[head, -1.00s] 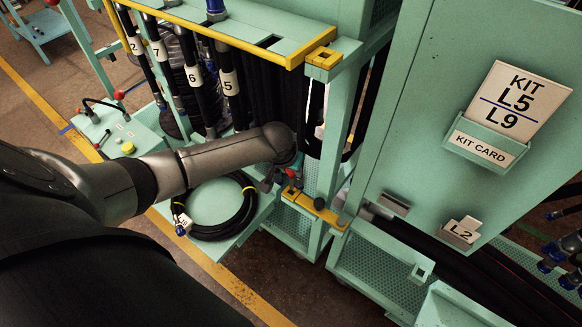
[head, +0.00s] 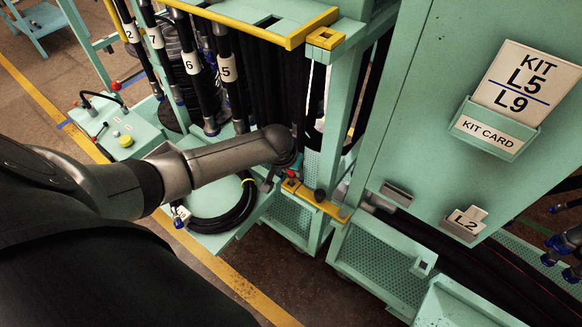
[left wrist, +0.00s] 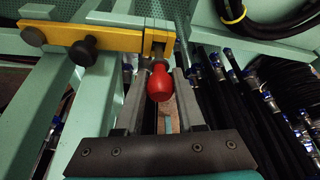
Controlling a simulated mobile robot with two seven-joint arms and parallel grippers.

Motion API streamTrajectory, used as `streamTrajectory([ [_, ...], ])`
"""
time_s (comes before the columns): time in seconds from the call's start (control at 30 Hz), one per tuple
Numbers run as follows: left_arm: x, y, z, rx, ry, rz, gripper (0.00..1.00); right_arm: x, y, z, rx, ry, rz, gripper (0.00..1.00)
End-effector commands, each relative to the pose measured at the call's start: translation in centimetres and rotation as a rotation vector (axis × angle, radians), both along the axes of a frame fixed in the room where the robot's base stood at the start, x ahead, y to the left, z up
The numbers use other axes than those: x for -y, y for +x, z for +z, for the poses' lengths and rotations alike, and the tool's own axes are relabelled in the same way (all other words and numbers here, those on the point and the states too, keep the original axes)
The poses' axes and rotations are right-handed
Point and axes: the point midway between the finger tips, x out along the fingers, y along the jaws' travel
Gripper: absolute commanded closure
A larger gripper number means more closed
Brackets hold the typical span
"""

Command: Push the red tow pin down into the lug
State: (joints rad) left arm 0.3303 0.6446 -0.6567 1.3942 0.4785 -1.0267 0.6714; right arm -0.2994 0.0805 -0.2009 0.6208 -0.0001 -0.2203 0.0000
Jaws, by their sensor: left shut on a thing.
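The red tow pin (left wrist: 160,82) shows its rounded red head in the left wrist view, between the two fingers of my left gripper (left wrist: 163,72). The gripper is shut on it. The yellow lug (left wrist: 158,36) with its slot is just beyond the pin head, at the end of a yellow bar. The pin's shank is mostly hidden behind its head, so its depth in the lug cannot be told. In the head view my left gripper (head: 291,176) is small and partly hidden by my forearm, just above the lug end of the yellow bar. My right gripper is not in view.
A black knob (left wrist: 82,50) sits on the yellow bar beside the lug. Green cart posts and black hanging hoses (head: 275,90) stand close to my left arm. A coiled hose (head: 222,222) lies on a green shelf below it. A green kit-card panel (head: 440,120) stands at the right.

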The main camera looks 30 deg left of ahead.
Motion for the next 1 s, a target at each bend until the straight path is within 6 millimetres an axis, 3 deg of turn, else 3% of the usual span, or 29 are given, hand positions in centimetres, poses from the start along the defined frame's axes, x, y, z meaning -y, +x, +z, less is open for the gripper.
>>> streamTrajectory([
  [1.0, 0.0, 0.0, -3.4, 0.0, 0.0, 0.0, 1.0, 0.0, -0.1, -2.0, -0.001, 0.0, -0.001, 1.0],
])
